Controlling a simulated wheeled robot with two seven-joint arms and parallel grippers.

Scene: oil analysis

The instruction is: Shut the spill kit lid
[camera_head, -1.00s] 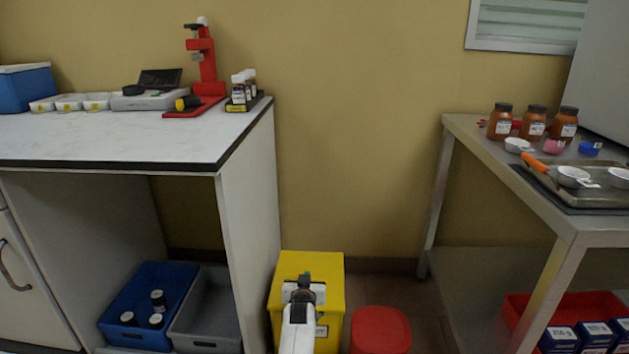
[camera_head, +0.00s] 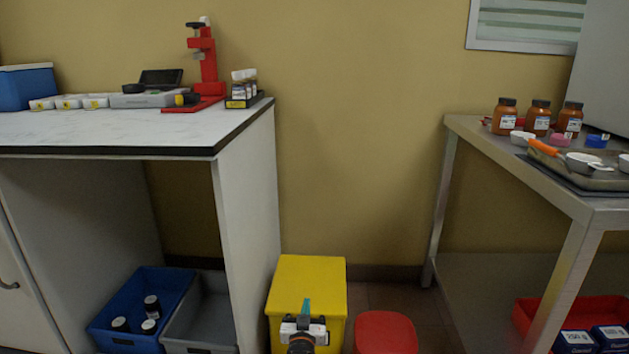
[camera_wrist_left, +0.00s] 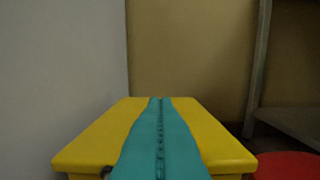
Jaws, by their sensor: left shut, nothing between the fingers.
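The spill kit is a yellow box (camera_head: 308,272) on the floor between the white bench and the steel table. Its yellow lid (camera_wrist_left: 100,135) looks flat and down on the box, with its front edge overhanging in the left wrist view. My left gripper (camera_head: 307,306) is shut and empty, with its teal fingers together. It is in front of the box's near side in the head view and hides part of it. In the left wrist view the fingers (camera_wrist_left: 161,125) cover the middle of the lid; I cannot tell whether they touch it. My right gripper is not in view.
A red-lidded bin (camera_head: 386,331) stands just right of the yellow box. The white bench's side panel (camera_head: 248,220) rises close on the left, with blue (camera_head: 172,285) and grey (camera_head: 212,318) crates under it. The steel table (camera_head: 455,190) stands right.

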